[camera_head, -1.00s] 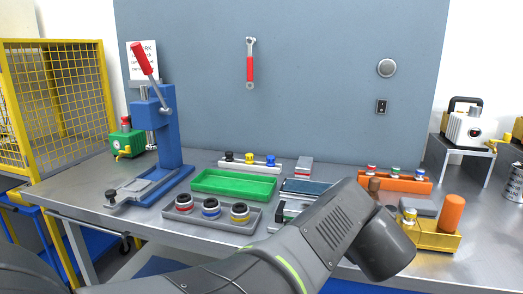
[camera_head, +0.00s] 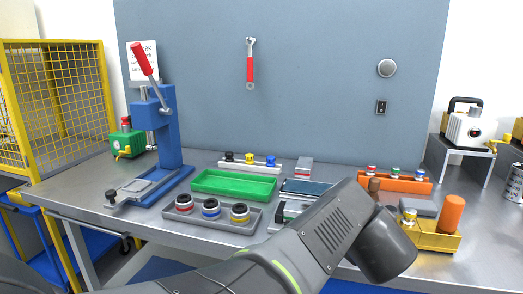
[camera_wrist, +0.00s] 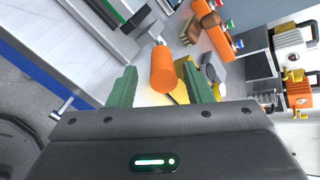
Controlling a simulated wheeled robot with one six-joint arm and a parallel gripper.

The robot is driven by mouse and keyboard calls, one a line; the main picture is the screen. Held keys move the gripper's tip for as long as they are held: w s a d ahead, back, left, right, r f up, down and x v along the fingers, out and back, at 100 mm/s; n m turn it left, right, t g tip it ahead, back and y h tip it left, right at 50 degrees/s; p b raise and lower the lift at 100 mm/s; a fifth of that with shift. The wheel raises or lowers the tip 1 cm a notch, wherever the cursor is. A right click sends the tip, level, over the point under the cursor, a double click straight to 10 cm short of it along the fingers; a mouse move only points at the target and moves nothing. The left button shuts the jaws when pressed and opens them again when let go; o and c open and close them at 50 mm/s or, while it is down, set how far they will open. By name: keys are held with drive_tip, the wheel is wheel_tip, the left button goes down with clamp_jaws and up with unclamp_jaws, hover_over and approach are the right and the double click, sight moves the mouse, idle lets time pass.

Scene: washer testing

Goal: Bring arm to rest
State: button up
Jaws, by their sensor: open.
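My arm (camera_head: 318,238) reaches across the front of the workbench in the head view; my gripper does not show there. In the wrist view my gripper (camera_wrist: 159,70) is open, with its two green fingers apart. An orange cylinder (camera_wrist: 163,70) appears between the fingers in the picture, but seems to lie beyond them, and nothing is held. In the head view the orange cylinder (camera_head: 452,213) stands in a yellow holder (camera_head: 434,240) at the right of the bench.
The workbench holds a blue press (camera_head: 168,130), a green tray (camera_head: 233,185), a grey tray with ringed parts (camera_head: 225,224) and an orange rack (camera_head: 405,185). A yellow mesh cage (camera_head: 60,100) stands at the left. A white machine (camera_head: 468,129) sits on a stand at the right.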

drive_tip(key=p+v, duration=0.1)
drive_tip(key=v, duration=1)
drive_tip(key=b+x, duration=0.2)
drive_tip(key=x, duration=1.2)
drive_tip(key=shift+f, duration=0.2)
drive_tip(key=shift+w+r+p, duration=0.1)
drive_tip(key=shift+r+p, duration=0.45)
drive_tip(key=shift+p, duration=0.15)
drive_tip(key=shift+r+g+p, duration=0.2)
drive_tip(key=shift+g+p, duration=0.2)
drive_tip(key=shift+p, duration=0.5)
drive_tip(key=shift+w+r+p, duration=0.1)
drive_tip(key=shift+p, duration=0.65)
drive_tip(key=shift+w+g+p, duration=0.1)
drive_tip(key=shift+g+p, duration=0.3)
drive_tip(key=shift+p, duration=0.25)
